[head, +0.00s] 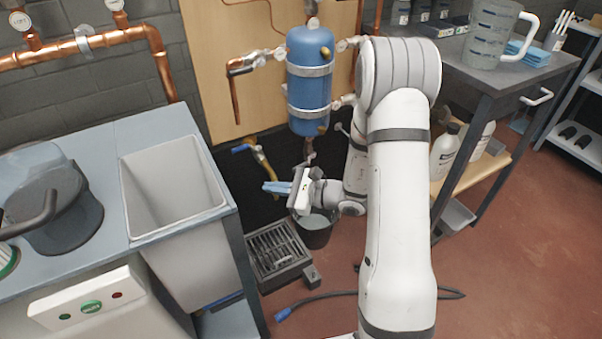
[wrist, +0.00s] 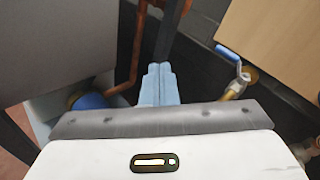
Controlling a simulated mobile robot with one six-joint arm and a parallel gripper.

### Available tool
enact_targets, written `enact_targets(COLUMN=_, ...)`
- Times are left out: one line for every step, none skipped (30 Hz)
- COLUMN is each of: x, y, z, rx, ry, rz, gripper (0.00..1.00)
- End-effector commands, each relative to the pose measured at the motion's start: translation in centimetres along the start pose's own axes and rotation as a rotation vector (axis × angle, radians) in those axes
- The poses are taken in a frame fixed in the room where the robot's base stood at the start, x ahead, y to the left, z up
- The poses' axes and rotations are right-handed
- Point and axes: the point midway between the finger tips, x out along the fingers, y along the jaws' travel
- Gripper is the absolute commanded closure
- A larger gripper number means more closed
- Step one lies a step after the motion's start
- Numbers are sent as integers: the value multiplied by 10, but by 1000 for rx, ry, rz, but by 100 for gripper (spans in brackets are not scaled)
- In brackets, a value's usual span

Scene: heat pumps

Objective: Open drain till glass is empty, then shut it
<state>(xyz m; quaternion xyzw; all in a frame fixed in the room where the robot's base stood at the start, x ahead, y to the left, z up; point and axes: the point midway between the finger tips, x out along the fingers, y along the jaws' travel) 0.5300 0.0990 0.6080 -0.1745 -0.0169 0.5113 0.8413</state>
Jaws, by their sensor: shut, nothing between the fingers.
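A lever valve with a blue handle (head: 242,148) sits on a brass pipe low on the wall, left of the blue vessel (head: 310,75). In the wrist view the blue handle (wrist: 228,52) is right of my fingers and apart from them. My gripper (head: 270,187) is shut and empty, its light blue fingers pointing left, below the valve and above the floor grate. The closed fingertips also show in the wrist view (wrist: 158,70). A sight glass and its liquid level cannot be made out. My arm hides part of the area right of the vessel.
A dark bucket (head: 315,232) stands beside the metal floor grate (head: 279,252). A grey bench with a deep white sink (head: 175,190) is at left. A bench with a clear jug (head: 492,32) is at right. A dark cable (head: 330,296) lies on the red floor.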

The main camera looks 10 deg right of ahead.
Motion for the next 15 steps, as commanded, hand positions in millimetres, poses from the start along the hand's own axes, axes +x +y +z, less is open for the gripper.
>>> enact_targets(x=-2, y=-14, z=-30, rx=71, ry=10, rz=-110, gripper=100)
enact_targets(x=-5, y=-23, z=-45, rx=104, ry=17, rz=-177, gripper=100)
enact_targets(x=-10, y=-34, z=-65, rx=143, ry=28, rz=-263, gripper=100)
enact_targets(x=-15, y=-40, z=-80, rx=168, ry=39, rz=-324, gripper=100)
enact_targets(x=-20, y=-46, z=-95, rx=191, ry=50, rz=-382, gripper=100)
enact_targets(x=-27, y=-53, z=-113, rx=218, ry=67, rz=-455, gripper=100)
enact_targets(x=-33, y=-56, z=-126, rx=235, ry=79, rz=-504, gripper=100)
enact_targets(x=-38, y=-59, z=-137, rx=249, ry=92, rz=-548, gripper=100)
enact_targets(x=-45, y=-62, z=-151, rx=264, ry=107, rz=-600, gripper=100)
enact_targets(x=-50, y=-64, z=-159, rx=272, ry=117, rz=-634, gripper=100)
enact_targets(x=-54, y=-65, z=-167, rx=280, ry=128, rz=-663, gripper=100)
enact_targets(x=-59, y=-66, z=-175, rx=287, ry=139, rz=-695, gripper=100)
enact_targets(x=-62, y=-66, z=-180, rx=291, ry=146, rz=-713, gripper=100)
enact_targets(x=-64, y=-67, z=-184, rx=294, ry=150, rz=-728, gripper=100)
enact_targets(x=-66, y=-68, z=-187, rx=296, ry=155, rz=-742, gripper=100)
